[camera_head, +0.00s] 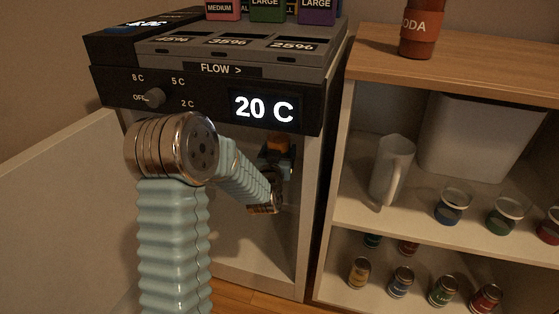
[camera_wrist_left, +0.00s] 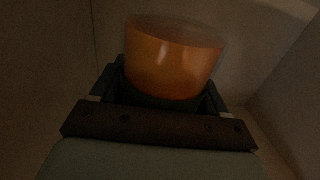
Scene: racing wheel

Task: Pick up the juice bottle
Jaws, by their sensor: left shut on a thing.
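The orange juice bottle (camera_wrist_left: 172,62) stands up between the dark fingers of my left gripper (camera_wrist_left: 160,97) in the left wrist view. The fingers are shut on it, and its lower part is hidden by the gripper. In the head view the orange bottle (camera_head: 279,142) shows small inside the dispenser cabinet, with my left gripper (camera_head: 278,163) around it, partly in shadow and behind my arm. I cannot tell whether the bottle's base touches a surface. My right gripper is not in view.
The cabinet door (camera_head: 62,190) stands open at the left. A panel reading 20 C (camera_head: 264,109) is above the opening. At the right, a wooden shelf unit (camera_head: 460,60) holds a white pitcher (camera_head: 390,170), a white bin (camera_head: 480,135), several cans and a soda cup (camera_head: 421,28).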

